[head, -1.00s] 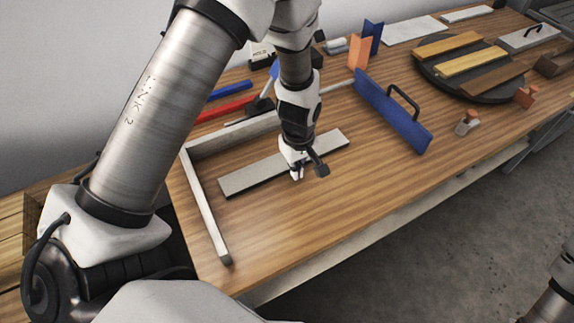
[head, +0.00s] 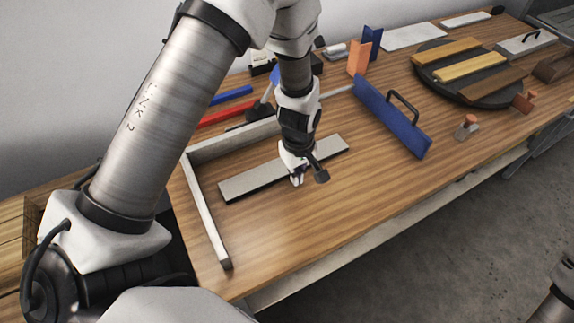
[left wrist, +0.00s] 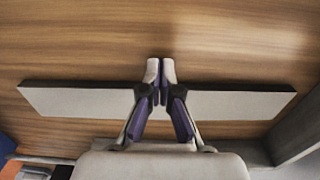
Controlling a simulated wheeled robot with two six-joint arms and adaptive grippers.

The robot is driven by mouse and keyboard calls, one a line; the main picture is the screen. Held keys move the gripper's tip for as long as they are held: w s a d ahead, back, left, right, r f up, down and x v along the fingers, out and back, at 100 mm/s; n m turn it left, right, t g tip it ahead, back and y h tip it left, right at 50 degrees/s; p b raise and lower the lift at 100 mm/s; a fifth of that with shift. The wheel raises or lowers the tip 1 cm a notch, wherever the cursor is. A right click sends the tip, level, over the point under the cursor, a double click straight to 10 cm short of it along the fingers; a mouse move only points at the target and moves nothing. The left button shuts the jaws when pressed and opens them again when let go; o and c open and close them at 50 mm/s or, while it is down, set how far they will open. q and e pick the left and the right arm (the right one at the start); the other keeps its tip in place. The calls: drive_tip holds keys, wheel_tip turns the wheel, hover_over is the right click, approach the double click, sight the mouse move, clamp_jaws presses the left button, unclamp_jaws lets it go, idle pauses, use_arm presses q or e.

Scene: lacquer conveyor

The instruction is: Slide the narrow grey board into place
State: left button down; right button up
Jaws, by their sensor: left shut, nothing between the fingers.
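The narrow grey board (head: 250,179) lies flat on the wooden table, inside the corner of a pale L-shaped frame. A bare gap of table shows between the board and both frame rails. My left gripper (head: 297,180) is shut and empty, low at the board's front long edge. In the left wrist view the closed fingertips (left wrist: 160,64) reach across the middle of the board (left wrist: 80,101) to just past its edge. Whether the fingers touch the board I cannot tell. The gripper hides the board's middle. My right gripper is not in view.
The frame has a left rail (head: 207,212) and a back rail (head: 235,136). A blue fence with a black handle (head: 388,115) stands to the right. A dark round tray (head: 432,79) with coloured boards is farther right. The table's front middle is clear.

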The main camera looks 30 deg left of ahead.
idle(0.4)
use_arm(q)
drive_tip(key=shift+w+a+r, duration=0.1)
drive_tip(key=shift+a, duration=0.05)
drive_tip(key=shift+w+a+p, duration=0.35)
drive_tip(key=shift+a+p, duration=0.2)
drive_tip(key=shift+w+a+p, duration=0.3)
drive_tip(key=shift+a+p, duration=0.2)
drive_tip(key=shift+p, duration=0.05)
drive_tip(key=shift+a, duration=0.1)
drive_tip(key=shift+w+a, duration=0.35)
drive_tip(key=shift+a, duration=0.2)
drive_tip(key=shift+w+a, duration=0.3)
drive_tip(key=shift+a, duration=0.2)
drive_tip(key=shift+w+a, duration=0.55)
drive_tip(key=shift+a, duration=0.4)
drive_tip(key=shift+w+a, duration=0.55)
drive_tip(key=shift+a, duration=0.35)
drive_tip(key=shift+s+d+p, duration=0.35)
drive_tip(key=shift+s+d, duration=0.15)
drive_tip(key=shift+d, duration=0.4)
wheel_tip(320, 180, up, 6)
drive_tip(key=p, duration=0.5)
